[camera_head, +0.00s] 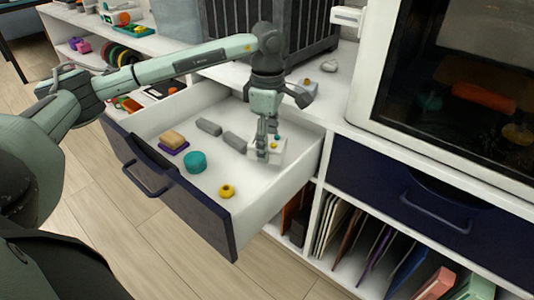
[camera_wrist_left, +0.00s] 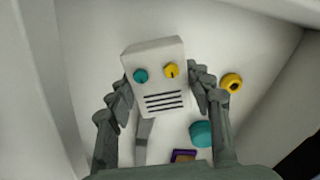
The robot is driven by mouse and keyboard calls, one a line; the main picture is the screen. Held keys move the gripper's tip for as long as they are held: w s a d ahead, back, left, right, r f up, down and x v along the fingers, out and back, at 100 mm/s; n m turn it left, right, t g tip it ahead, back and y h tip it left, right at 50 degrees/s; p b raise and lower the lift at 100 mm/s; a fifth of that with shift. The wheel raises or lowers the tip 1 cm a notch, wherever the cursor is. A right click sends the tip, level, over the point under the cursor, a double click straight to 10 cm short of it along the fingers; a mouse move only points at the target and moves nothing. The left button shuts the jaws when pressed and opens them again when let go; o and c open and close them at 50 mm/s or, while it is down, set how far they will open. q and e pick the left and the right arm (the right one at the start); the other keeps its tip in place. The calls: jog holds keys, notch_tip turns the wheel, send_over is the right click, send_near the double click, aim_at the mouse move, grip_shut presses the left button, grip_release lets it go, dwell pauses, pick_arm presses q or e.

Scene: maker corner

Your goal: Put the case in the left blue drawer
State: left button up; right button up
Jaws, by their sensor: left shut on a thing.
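The case is a small white box with a teal knob, a yellow knob and dark slots on its face. In the head view the case (camera_head: 276,152) is inside the open left blue drawer (camera_head: 178,198), near its right end. My left gripper (camera_head: 263,148) points down and is shut on the case. In the left wrist view the case (camera_wrist_left: 158,84) sits between the two fingers of my left gripper (camera_wrist_left: 160,82). I cannot tell whether the case touches the drawer floor. My right gripper is not in view.
The drawer also holds a teal cylinder (camera_head: 195,162), a yellow ring (camera_head: 227,191), grey blocks (camera_head: 209,127) and a tan block on a purple piece (camera_head: 172,141). The right blue drawer (camera_head: 430,196) is shut. A glass-fronted machine (camera_head: 455,95) stands above it.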

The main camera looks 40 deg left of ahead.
pick_arm(q)
jog(key=shift+f, duration=1.9)
jog(key=shift+f, duration=0.15)
jog(key=o, duration=1)
jog(key=shift+c, duration=0.2)
notch_tip(320, 180, up, 12)
jog(key=shift+r, duration=0.15)
